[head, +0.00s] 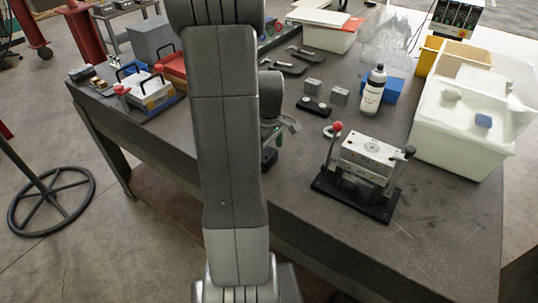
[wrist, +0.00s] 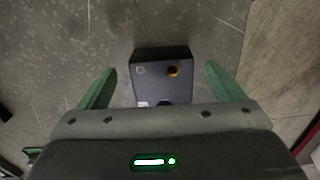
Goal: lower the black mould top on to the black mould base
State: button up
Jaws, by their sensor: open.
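My gripper (head: 284,132) is open above the table, mostly hidden behind my arm in the head view. In the wrist view its green fingers (wrist: 161,82) stand either side of a black block (wrist: 150,82), with a gap on each side. The block's upper face has a pale ring and a brass-coloured round part; my gripper body hides its near end. It also shows below my gripper in the head view (head: 269,158). A low black piece with light spots (head: 314,106) lies farther back. I cannot tell which is the mould top and which the base.
A metal mould on a black plate with a red-knobbed lever (head: 367,158) stands at the right. Two grey blocks (head: 339,96), a bottle (head: 373,90) and a white bin (head: 462,140) stand behind. The table's front edge is close to the black block.

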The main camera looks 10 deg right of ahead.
jog(key=shift+a+f, duration=0.1)
jog(key=shift+f, duration=1.45)
jog(key=shift+r, duration=0.1)
jog(key=c, duration=1.7)
jog(key=shift+r+p, duration=1.15)
jog(key=shift+r, duration=0.35)
